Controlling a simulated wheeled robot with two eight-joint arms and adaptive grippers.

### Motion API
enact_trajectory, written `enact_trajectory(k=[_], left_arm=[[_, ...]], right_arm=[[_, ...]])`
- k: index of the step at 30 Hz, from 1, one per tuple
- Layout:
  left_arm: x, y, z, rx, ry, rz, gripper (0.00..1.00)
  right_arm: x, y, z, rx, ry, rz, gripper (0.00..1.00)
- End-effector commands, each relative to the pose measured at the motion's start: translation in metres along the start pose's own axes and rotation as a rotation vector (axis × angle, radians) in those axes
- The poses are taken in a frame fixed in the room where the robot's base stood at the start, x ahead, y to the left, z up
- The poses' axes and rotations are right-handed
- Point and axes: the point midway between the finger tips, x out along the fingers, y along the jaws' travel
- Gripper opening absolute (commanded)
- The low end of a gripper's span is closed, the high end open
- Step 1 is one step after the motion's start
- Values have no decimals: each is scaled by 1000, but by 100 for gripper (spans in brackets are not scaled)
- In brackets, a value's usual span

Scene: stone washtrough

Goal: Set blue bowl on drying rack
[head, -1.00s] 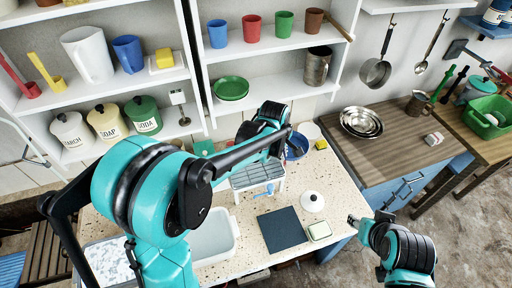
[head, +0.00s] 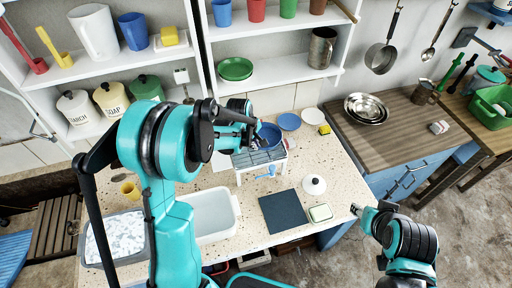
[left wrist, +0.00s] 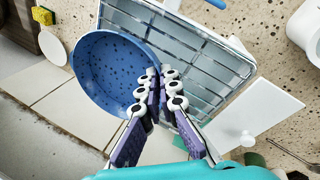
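The blue bowl (head: 269,134) is at the back of the drying rack (head: 259,158), over its far side. It also shows in the left wrist view (left wrist: 105,75), overlapping the wire bars of the rack (left wrist: 205,50). My left gripper (head: 257,128) is closed on the bowl's rim, one finger on the inner side and one outside; its fingertips show in the left wrist view (left wrist: 160,78). Whether the bowl's base touches the rack is hidden. My right gripper (head: 357,210) is off the counter's right edge, away from the bowl; its finger gap is too small to judge.
Shelves with cups stand above.

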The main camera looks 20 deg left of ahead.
Motion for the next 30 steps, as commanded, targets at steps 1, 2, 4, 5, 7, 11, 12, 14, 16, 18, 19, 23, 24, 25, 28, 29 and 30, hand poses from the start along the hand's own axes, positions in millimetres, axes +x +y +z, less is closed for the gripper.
enact_trajectory(k=[1, 2, 4, 5, 7, 11, 12, 14, 16, 18, 19, 23, 24, 25, 28, 29, 30], left_arm=[[10, -3, 0, 0, 1, 0, 0], [12, -4, 0, 0, 1, 1, 0], [15, -5, 1, 0, 2, 1, 0], [15, -5, 2, 1, 2, 1, 0], [14, -5, 2, 1, 2, 1, 0], [14, -5, 2, 1, 2, 1, 0], [15, -6, 2, 1, 2, 1, 0], [18, -6, 2, 0, 2, 1, 0], [17, -6, 2, 0, 2, 1, 15], [17, -6, 2, 0, 2, 1, 26], [17, -6, 2, 0, 2, 0, 26], [16, -6, 2, 0, 2, 0, 26], [16, -6, 2, 0, 2, 0, 26], [16, -6, 2, 0, 2, 0, 26], [14, -6, 2, 0, 2, 0, 26], [13, -5, 2, 0, 2, 0, 26], [9, -4, 2, 0, 2, 1, 26]], right_arm=[[3, 0, 2, 0, 0, 0, 40], [4, 0, 2, 0, 0, 0, 40], [4, 0, 3, 0, 0, 0, 40], [4, 0, 2, 0, 0, 0, 40], [3, 0, 2, 0, 0, 0, 40], [4, 0, 2, 0, 0, 0, 40], [5, 0, 3, 0, 0, 0, 40], [7, 0, 5, 0, 0, 0, 40], [6, 0, 4, 0, 0, 0, 40], [6, 0, 4, 0, 0, 0, 40], [6, 0, 4, 0, 0, 0, 40], [6, 0, 4, 0, 0, 0, 40], [6, 0, 4, 0, 0, 0, 40], [6, 0, 4, 0, 0, 0, 40], [4, 0, 3, 0, 0, 0, 40], [2, 0, 2, 0, 0, 0, 40], [1, 0, 1, 0, 0, 0, 40]])
